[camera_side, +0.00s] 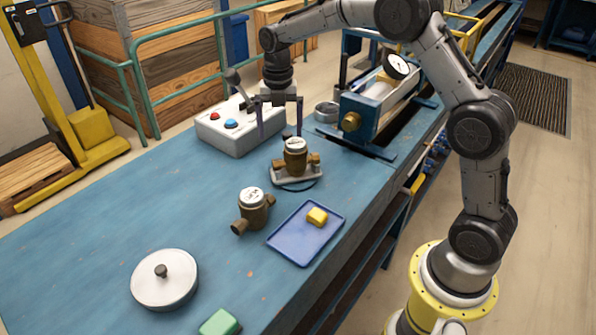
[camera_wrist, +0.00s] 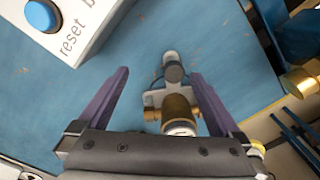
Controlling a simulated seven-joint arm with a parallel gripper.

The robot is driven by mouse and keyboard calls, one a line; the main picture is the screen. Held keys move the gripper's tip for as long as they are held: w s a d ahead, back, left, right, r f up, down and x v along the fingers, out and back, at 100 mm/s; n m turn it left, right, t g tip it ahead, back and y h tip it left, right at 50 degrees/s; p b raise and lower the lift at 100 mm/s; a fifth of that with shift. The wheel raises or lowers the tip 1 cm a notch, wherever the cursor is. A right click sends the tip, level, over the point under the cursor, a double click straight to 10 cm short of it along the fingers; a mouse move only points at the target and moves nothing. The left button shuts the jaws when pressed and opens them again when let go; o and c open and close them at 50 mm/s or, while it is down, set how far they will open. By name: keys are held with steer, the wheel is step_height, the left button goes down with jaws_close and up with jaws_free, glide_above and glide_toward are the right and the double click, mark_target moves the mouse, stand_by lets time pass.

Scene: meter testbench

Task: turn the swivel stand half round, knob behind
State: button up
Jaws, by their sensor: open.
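The swivel stand (camera_side: 291,182) is a light grey base on the blue bench, with a brass meter (camera_side: 295,158) upright on it. In the wrist view the stand's plate (camera_wrist: 154,97) shows beside the brass meter (camera_wrist: 178,107). A dark grey knob (camera_wrist: 173,72) sits on its arm, toward the top of that view. In the side view I cannot make out the knob; the meter seems to hide it. My gripper (camera_side: 280,124) points down above the bench by the stand. In the wrist view its open, empty purple fingers (camera_wrist: 160,75) flank the knob, apart from it.
A white box with red and blue buttons (camera_side: 238,128) stands close at the left. A blue test rig with a brass end (camera_side: 350,122) is at the right. A second brass meter (camera_side: 253,208), a blue tray (camera_side: 292,246) and a round silver disc (camera_side: 165,290) lie in front.

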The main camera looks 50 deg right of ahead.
steer(key=shift+r, duration=2.75)
steer(key=m, duration=1.4)
steer(key=r+m, duration=0.1)
steer(key=m, duration=0.7)
steer(key=shift+s+d+r, duration=0.1)
steer(key=shift+s+d, duration=0.1)
steer(key=shift+s, duration=0.15)
steer(key=m, duration=0.6)
steer(key=shift+s+d+r, duration=0.1)
steer(key=shift+d+r, duration=0.15)
steer(key=shift+r, duration=0.1)
steer(key=shift+d+r+m, duration=0.1)
steer(key=shift+r+m, duration=0.05)
steer(key=shift+m, duration=0.65)
steer(key=shift+d+r, duration=0.1)
steer(key=shift+d, duration=0.05)
steer(key=shift+s+f, duration=0.1)
steer(key=shift+f, duration=2.7)
